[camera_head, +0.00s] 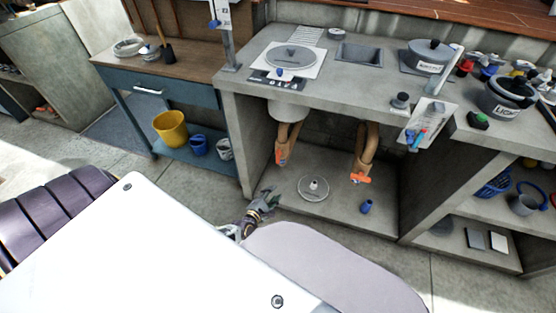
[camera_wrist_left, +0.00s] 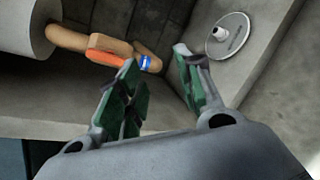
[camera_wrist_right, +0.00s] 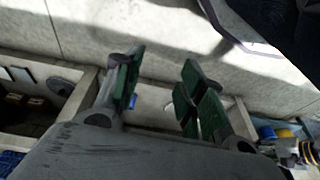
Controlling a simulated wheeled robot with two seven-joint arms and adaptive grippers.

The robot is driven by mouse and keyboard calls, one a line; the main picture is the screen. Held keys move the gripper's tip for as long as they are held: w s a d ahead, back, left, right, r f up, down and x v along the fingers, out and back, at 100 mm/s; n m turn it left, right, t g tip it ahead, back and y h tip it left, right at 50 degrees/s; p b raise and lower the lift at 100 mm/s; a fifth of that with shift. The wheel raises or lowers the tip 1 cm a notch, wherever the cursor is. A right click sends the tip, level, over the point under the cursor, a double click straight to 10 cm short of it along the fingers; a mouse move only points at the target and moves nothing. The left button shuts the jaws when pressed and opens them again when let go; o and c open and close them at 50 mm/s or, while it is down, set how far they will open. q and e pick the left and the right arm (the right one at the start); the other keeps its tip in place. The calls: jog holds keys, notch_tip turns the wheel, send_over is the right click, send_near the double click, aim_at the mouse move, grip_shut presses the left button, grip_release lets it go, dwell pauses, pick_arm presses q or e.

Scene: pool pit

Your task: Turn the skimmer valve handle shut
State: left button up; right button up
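Two tan pipes with orange valve handles stand under the counter in the head view. The left handle (camera_head: 282,155) hangs roughly upright beneath a white round body (camera_head: 287,109); the right handle (camera_head: 361,178) lies roughly level. I cannot read which is the skimmer valve. My left gripper (camera_head: 265,203) is low at the cabinet's front opening, below the left handle. In the left wrist view it is open and empty (camera_wrist_left: 155,56), with an orange handle (camera_wrist_left: 105,58) and blue-white tag (camera_wrist_left: 144,62) beyond its fingers, apart from them. My right gripper (camera_wrist_right: 162,58) is open and empty, outside the head view.
The counter (camera_head: 335,85) overhangs the pipes. Cabinet walls stand at both sides.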

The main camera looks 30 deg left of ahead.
pick_arm(q)
jog(key=w+a+r+n+t+y+b, duration=0.2)
jog(key=w+a+r+n+y+b, duration=0.1)
jog(key=n, duration=0.9)
jog(key=shift+a+r+y+b, duration=0.4)
jog(key=shift+a+r+b, duration=0.3)
jog(key=shift+r, duration=0.45)
pick_arm(e)
notch_tip(320, 180, up, 9)
jog(key=a, duration=0.1)
jog(key=shift+s+y, duration=0.3)
jog(key=shift+s, duration=0.1)
pick_arm(q)
jog(key=shift+w, duration=0.15)
pick_arm(e)
jog(key=shift+f, duration=0.1)
